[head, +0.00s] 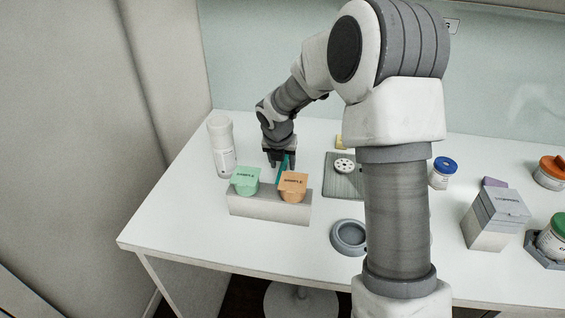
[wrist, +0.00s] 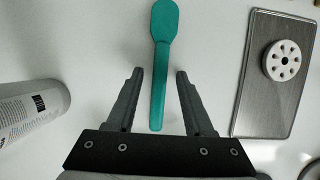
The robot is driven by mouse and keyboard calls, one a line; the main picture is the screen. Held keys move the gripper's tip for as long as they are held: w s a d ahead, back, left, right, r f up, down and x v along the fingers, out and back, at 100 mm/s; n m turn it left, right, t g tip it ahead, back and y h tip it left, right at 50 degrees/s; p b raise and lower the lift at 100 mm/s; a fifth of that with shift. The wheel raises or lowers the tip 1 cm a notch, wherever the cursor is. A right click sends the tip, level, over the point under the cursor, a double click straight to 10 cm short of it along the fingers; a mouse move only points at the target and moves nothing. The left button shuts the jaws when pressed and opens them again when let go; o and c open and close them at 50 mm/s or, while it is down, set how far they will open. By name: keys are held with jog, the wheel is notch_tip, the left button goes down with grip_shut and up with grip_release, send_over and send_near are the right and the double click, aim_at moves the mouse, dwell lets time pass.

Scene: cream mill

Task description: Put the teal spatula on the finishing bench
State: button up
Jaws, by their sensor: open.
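The teal spatula (wrist: 160,60) lies on the white table in the wrist view, its broad head at the top and its handle pointing down between my fingers. My gripper (wrist: 157,72) is open, with one finger on each side of the handle and gaps visible on both sides. In the head view my gripper (head: 279,163) points down behind the sample holder, and a sliver of the teal spatula (head: 283,166) shows by the fingers. How far the fingertips are above the table is unclear. Which surface is the finishing bench cannot be told from these frames.
A grey block (head: 268,207) holds green (head: 245,181) and orange (head: 293,187) sample cups just in front of my gripper. A white bottle (head: 221,146) stands left. A metal tray (wrist: 250,95) with a perforated disc (wrist: 282,61) lies right. A grey ring dish (head: 349,237) stands near the front.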

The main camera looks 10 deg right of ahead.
jog(key=s+r+m+p, duration=0.1)
jog(key=s+r+m, duration=0.2)
jog(key=s+r, duration=0.35)
jog(key=s+r+m+p, duration=0.2)
jog(key=s+r+m, duration=0.15)
jog(key=r, duration=0.65)
jog(key=s+r+m+y+p, duration=0.1)
jog(key=s+r+m, duration=0.2)
jog(key=s+m, duration=0.8)
jog(key=s+r+m+t+p, duration=0.1)
jog(key=s+r+m, duration=0.3)
jog(key=s+m, duration=0.8)
jog(key=shift+s+m+y+p, duration=0.2)
jog(key=shift+m+y+p, duration=0.3)
jog(key=shift+m, duration=0.55)
